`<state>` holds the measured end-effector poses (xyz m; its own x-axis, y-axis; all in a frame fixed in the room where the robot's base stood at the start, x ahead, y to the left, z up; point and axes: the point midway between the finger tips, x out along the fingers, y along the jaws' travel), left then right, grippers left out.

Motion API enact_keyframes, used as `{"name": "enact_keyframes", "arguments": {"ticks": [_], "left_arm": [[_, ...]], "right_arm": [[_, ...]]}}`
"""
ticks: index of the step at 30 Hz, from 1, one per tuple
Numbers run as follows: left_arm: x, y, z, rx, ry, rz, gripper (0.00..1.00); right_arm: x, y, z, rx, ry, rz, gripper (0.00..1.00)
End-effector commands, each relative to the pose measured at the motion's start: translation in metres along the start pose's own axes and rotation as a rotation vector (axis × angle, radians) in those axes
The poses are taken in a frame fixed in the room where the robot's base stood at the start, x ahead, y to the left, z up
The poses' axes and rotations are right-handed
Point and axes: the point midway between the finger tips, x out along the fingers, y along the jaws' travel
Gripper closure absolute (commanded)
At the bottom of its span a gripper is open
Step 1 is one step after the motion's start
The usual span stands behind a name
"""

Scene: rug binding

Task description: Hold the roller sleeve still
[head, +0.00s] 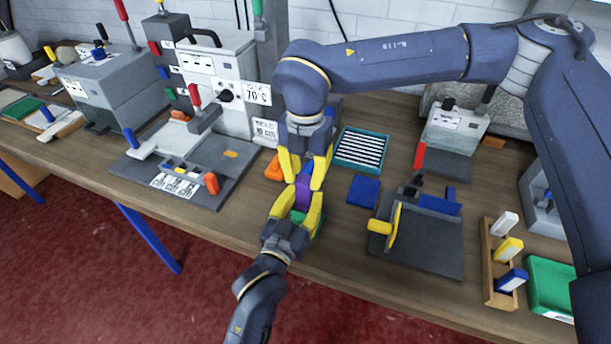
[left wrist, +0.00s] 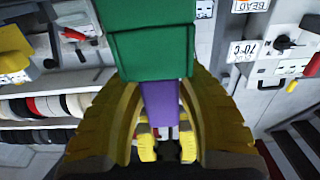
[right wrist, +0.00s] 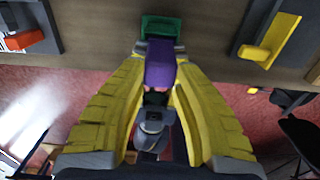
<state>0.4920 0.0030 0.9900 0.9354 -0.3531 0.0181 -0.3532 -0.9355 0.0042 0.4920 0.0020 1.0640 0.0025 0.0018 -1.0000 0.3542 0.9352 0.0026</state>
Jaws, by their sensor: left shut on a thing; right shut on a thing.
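The purple roller sleeve (head: 303,192) is a short piece between my two grippers, near the front edge of the bench. My left gripper (head: 298,207) is shut on it from the front. My right gripper (head: 305,168) is shut on it from behind and above. The sleeve also shows between the yellow fingers in the left wrist view (left wrist: 160,102) and the right wrist view (right wrist: 160,64). The fingers hide parts of it. A green block (left wrist: 150,48) shows right beside the sleeve in the left wrist view; whether they touch I cannot tell.
A grey press machine (head: 225,85) stands at the back left. A striped teal tray (head: 362,150) and a blue pad (head: 364,191) lie right of the grippers. Farther right are a dark fixture with a yellow handle (head: 393,226), a wooden rack (head: 492,290) and a green bin (head: 550,285).

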Motion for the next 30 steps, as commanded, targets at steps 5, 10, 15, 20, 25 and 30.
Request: {"name": "enact_keyframes", "arguments": {"ticks": [5,10,15,20,25,30], "left_arm": [[-0.0009,-0.0019,0.0155,0.013,-0.036,-0.004,0.94],[-0.0009,-0.0016,0.0155,0.012,-0.036,-0.003,0.94],[-0.0009,-0.0014,0.0154,0.012,-0.036,-0.003,0.94],[-0.0009,-0.0012,0.0154,0.012,-0.036,-0.002,0.94],[-0.0009,-0.001,0.0153,0.012,-0.036,-0.002,0.94],[-0.0009,-0.0009,0.0153,0.011,-0.036,-0.002,0.94]], "right_arm": [[-0.002,-0.0006,0.0002,0.001,0.0,-0.002,1.0],[-0.003,-0.0005,0.0,0.0,0.0,-0.002,1.0],[-0.0029,-0.0005,-0.0002,0.0,0.001,-0.002,1.0],[-0.0027,-0.0005,-0.0002,0.0,0.001,-0.002,1.0],[-0.0025,-0.0004,-0.0003,0.0,0.001,-0.003,0.93],[-0.0024,-0.0004,-0.0003,0.0,0.001,-0.003,0.76]]}}
